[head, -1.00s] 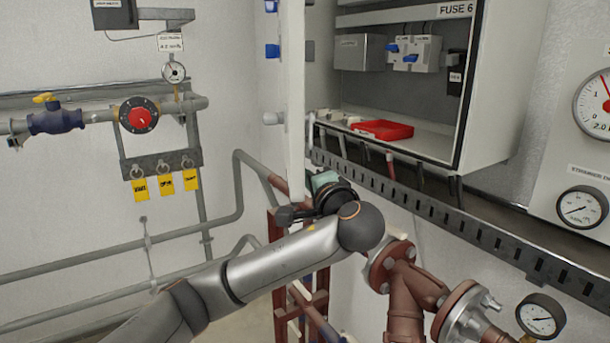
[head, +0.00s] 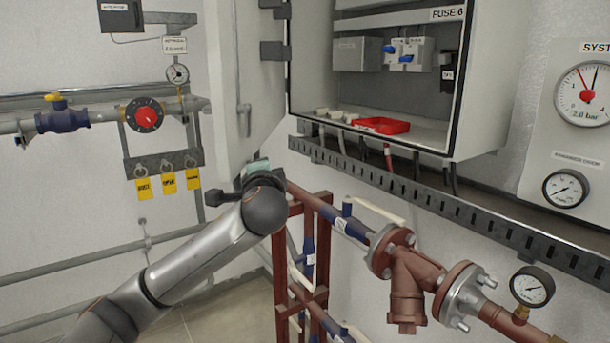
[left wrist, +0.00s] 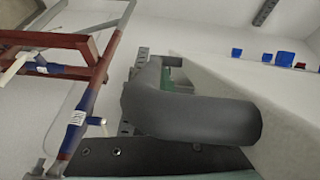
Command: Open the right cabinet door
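The white cabinet (head: 481,95) labelled FUSE 6 stands open at the upper right in the head view. Its white door (head: 257,85) hangs from dark hinges (head: 275,49) on the cabinet's left side and is swung wide out to the left. A grey handle (head: 243,118) runs upright near the door's outer edge. My left gripper (head: 257,170) is at the door's lower edge; whether it touches is unclear, and its fingers are hidden. In the left wrist view a thick dark curved bar (left wrist: 195,115) fills the middle, beside a pale panel. My right gripper is out of view.
A red tray (head: 382,125) lies inside the cabinet. A slotted cable rail (head: 400,185) runs below it. Red-brown pipework (head: 408,300) and a red frame (head: 281,270) stand below. A red-dial valve (head: 146,116) and pipes line the left wall.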

